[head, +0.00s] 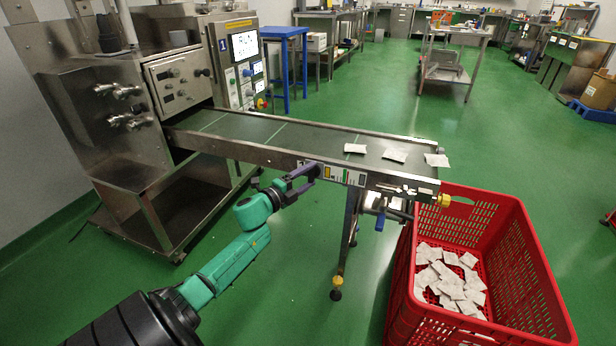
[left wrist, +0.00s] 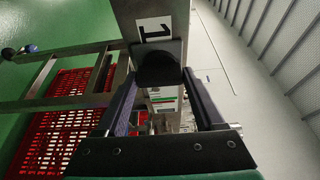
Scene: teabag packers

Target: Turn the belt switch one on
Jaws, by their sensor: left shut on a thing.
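The belt switch one is a black knob (left wrist: 158,66) under a white label with a black "1" (left wrist: 155,30) on the grey side of the conveyor. My left gripper (head: 306,176) reaches the conveyor's near side in the head view. In the left wrist view its two fingers (left wrist: 160,76) are on either side of the knob, shut on it. The knob is hidden behind the gripper in the head view. The conveyor (head: 265,132) has a green belt with several white teabags (head: 394,156) near its right end. My right gripper is not in view.
A red crate (head: 520,262) with many teabags stands below the belt's right end. A steel machine (head: 110,110) stands at the belt's left end. A conveyor leg (head: 350,225) stands right of my left gripper.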

